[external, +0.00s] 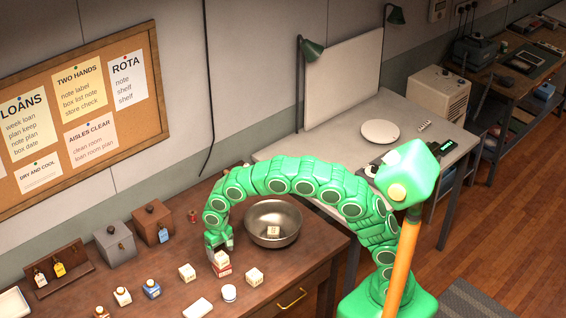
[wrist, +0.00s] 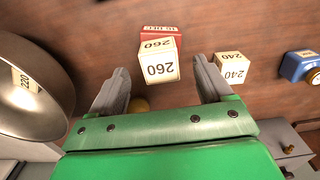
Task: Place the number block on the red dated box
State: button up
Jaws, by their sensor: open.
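A cream number block (wrist: 160,68) marked 260 appears to sit on top of the red dated box (wrist: 160,30), whose red and lettered edge shows behind it in the wrist view. In the external view the cream block (external: 221,258) is stacked over the red box (external: 223,270) on the wooden counter. My gripper (wrist: 163,88) is open, with a finger on either side of the block and a visible gap to each. In the external view my gripper (external: 219,246) is just above the stack, partly hiding the block.
A metal bowl (external: 262,238) holding a block marked 220 (wrist: 25,80) stands beside the stack. A block marked 240 (wrist: 232,68) and a blue item (wrist: 298,66) are on the other side.

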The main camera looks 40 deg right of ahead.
aim_at(221, 257)
notch_tip(221, 257, up, 8)
jog(key=shift+f, duration=0.15)
dwell(0.3)
jog(key=s+d+r, duration=0.2)
jog(key=s+d, duration=0.1)
jog(key=d, duration=0.5)
jog(key=s+d+r, duration=0.2)
jog(key=s+d, duration=0.2)
jog(key=d, duration=0.5)
jog(key=s+d+r, duration=0.2)
jog(key=s+d, duration=0.1)
jog(key=d, duration=0.5)
jog(key=s+d+f+g, duration=0.1)
jog(key=s+d, duration=0.6)
jog(key=s, duration=0.4)
jog(key=s+d+f, duration=0.2)
jog(key=s+d, duration=0.5)
jog(key=s, duration=0.5)
jog(key=shift+s+g, duration=0.2)
jog(key=shift+g, duration=0.2)
